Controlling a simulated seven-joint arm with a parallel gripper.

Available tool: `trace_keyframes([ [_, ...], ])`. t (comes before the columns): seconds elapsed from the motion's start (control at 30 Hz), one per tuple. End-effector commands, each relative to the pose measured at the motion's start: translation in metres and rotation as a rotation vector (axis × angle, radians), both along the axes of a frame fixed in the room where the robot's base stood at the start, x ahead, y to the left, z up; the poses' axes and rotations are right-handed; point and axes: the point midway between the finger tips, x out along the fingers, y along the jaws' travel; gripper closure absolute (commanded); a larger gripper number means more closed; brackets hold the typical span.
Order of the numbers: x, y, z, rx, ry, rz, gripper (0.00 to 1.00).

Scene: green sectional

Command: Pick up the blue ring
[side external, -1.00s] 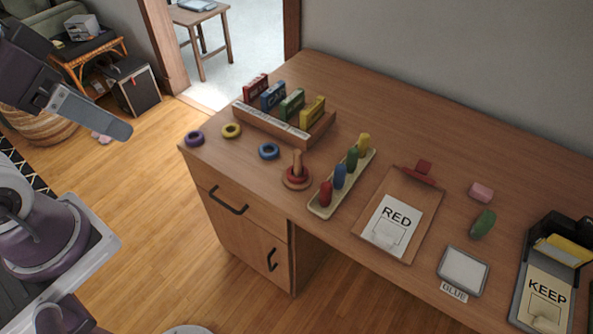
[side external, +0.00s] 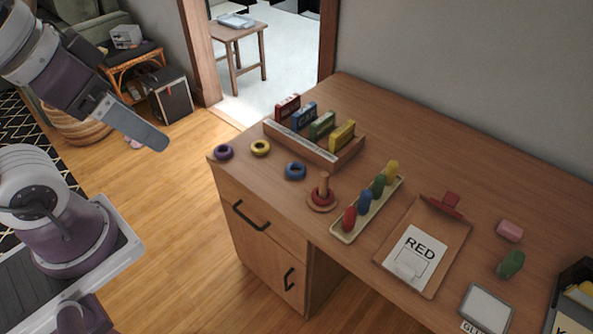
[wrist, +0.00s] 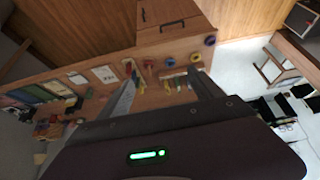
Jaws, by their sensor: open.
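The blue ring (side external: 295,171) lies flat on the wooden desk (side external: 262,186), near its left end. It also shows in the wrist view (wrist: 170,62), between and beyond the fingertips. A yellow ring (side external: 260,148) and a purple ring (side external: 223,152) lie to its left. A red ring (side external: 322,197) sits around a wooden peg on a round base to its right. My gripper (wrist: 161,76) is open and empty in the wrist view. In the side view my gripper (side external: 152,136) is left of the desk, well apart from the blue ring.
A wooden rack (side external: 318,147) with colored blocks stands behind the blue ring. A tray (side external: 346,236) of colored pegs and a clipboard (side external: 437,262) marked RED lie to the right. The desk's left edge is near the rings. Open floor lies between my arm and the desk.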

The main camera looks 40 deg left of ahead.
Motion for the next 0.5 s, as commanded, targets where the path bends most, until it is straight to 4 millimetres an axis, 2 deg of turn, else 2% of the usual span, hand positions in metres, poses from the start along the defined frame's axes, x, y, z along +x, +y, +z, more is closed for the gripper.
trace_keyframes([
  [0.37, 0.001, 0.000, 0.000, 0.001, 0.001, -0.003, 0.24],
  [0.47, 0.020, 0.001, 0.007, 0.041, 0.028, -0.066, 0.24],
  [0.5, 0.036, 0.002, 0.011, 0.074, 0.051, -0.124, 0.24],
])
